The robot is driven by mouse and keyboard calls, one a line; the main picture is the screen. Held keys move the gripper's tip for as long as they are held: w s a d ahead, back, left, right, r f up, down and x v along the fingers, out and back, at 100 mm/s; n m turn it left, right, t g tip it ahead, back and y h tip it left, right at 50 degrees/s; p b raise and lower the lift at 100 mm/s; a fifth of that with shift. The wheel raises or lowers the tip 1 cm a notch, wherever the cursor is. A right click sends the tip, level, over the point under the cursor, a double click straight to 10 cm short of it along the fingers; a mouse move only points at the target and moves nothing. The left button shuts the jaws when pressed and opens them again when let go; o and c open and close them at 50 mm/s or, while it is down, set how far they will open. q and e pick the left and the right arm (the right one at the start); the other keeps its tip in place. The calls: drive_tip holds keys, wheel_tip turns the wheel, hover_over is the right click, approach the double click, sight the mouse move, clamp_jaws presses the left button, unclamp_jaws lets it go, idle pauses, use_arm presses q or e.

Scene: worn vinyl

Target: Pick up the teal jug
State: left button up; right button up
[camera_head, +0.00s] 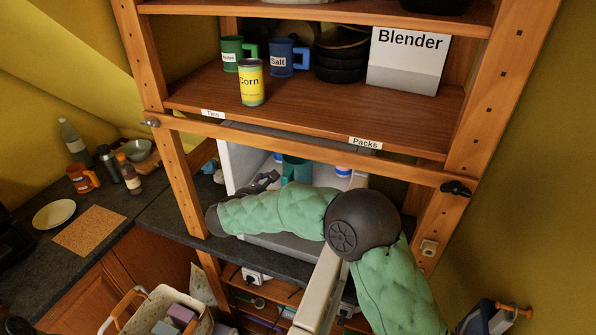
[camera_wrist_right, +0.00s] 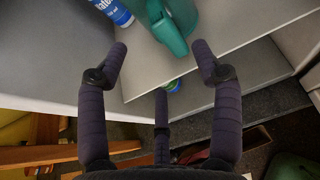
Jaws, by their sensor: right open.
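The teal jug (camera_head: 297,168) stands inside a pale open-fronted box on the counter, partly hidden behind my right arm in the head view. In the right wrist view the jug (camera_wrist_right: 182,18) is at the top, its handle toward me, near the edge of a pale grey shelf. My right gripper (camera_head: 264,181) is just in front of the box, to the left of the jug. In the wrist view the right gripper (camera_wrist_right: 160,50) is open and empty, with the jug beyond its fingertips. My left gripper is not in view.
A blue-and-white bottle (camera_wrist_right: 115,10) stands left of the jug in the wrist view. The pale box (camera_head: 237,158) has walls close around. Above it is a wooden shelf (camera_head: 310,105) holding a corn tin (camera_head: 251,84), mugs and a Blender box (camera_head: 407,62). A wooden post (camera_head: 186,190) stands left.

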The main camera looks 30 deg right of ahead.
sight(282, 183)
drive_tip(key=x, duration=1)
drive_tip(key=shift+d+f, duration=0.25)
drive_tip(key=shift+s, duration=0.1)
clamp_jaws()
drive_tip(key=shift+r, duration=0.15)
